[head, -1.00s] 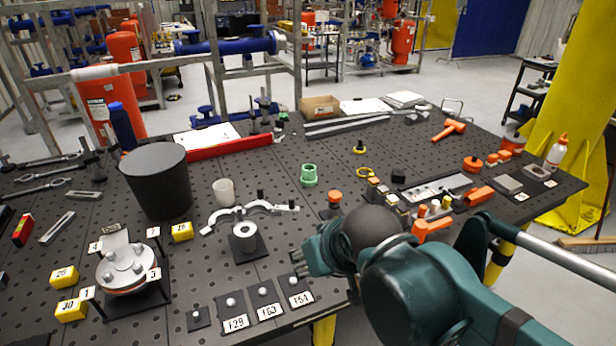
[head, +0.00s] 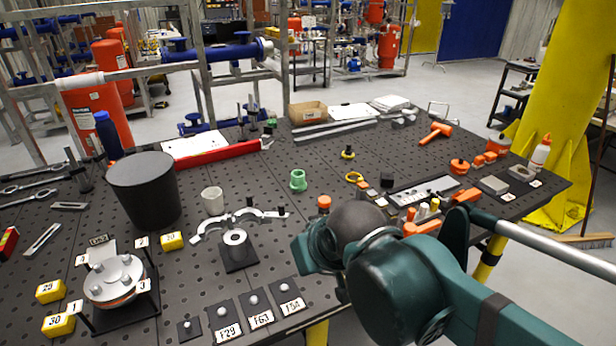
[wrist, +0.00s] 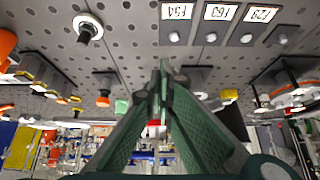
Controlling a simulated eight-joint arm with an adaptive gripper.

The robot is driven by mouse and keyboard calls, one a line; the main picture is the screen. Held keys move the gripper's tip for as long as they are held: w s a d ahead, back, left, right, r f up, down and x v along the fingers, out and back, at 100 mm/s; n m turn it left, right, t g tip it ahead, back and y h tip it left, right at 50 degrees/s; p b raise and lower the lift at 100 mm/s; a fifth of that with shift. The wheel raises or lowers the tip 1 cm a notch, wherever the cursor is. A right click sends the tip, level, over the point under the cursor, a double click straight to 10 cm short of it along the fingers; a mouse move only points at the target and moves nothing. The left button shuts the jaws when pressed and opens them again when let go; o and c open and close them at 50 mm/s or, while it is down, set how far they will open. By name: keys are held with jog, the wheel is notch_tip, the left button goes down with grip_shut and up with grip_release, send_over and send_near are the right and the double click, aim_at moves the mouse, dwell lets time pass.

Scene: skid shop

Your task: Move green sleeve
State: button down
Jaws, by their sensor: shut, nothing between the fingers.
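The green sleeve (head: 298,181) stands upright on the dark perforated table, right of the middle clamp ring. In the wrist view a small green patch (wrist: 122,106) beside my fingers looks like the same sleeve, partly hidden. My gripper (head: 303,252) is on the near side of the sleeve, apart from it, near the table's front edge. In the wrist view my gripper's green fingers (wrist: 163,75) are together at the tips with nothing between them.
An orange-capped post (head: 323,203) stands between my gripper and the sleeve. A two-armed silver bracket (head: 213,228) and a grey ring on a black stand (head: 235,238) lie left. Labelled plates (head: 290,303) line the front edge. Bare table (head: 265,160) lies behind the sleeve.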

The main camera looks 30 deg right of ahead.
jog(key=w+d+r+m+g+p, duration=0.2)
jog(key=w+d+r+m+p, duration=0.25)
jog(key=w+r, duration=0.65)
jog(key=m+g+p, duration=0.3)
jog(key=m+p, duration=0.6)
send_over(298, 180)
jog(key=s+d, duration=0.1)
jog(key=s, duration=0.5)
notch_tip(298, 180, down, 4)
jog(key=r, duration=0.1)
jog(key=w+d+f+m+g+p, duration=0.2)
jog(key=w+d+f+m+p, duration=0.2)
jog(key=w+d+f, duration=0.4)
notch_tip(298, 180, down, 2)
jog(key=shift+d+f, duration=0.1)
jog(key=shift+d, duration=0.9)
jog(key=shift+w, duration=0.1)
notch_tip(298, 180, down, 10)
jog(key=shift+r, duration=0.2)
jog(key=a, duration=0.3)
jog(key=shift+a+f+p, duration=0.1)
jog(key=shift+f+p, duration=0.05)
jog(key=shift+p, duration=0.25)
jog(key=shift+a, duration=0.4)
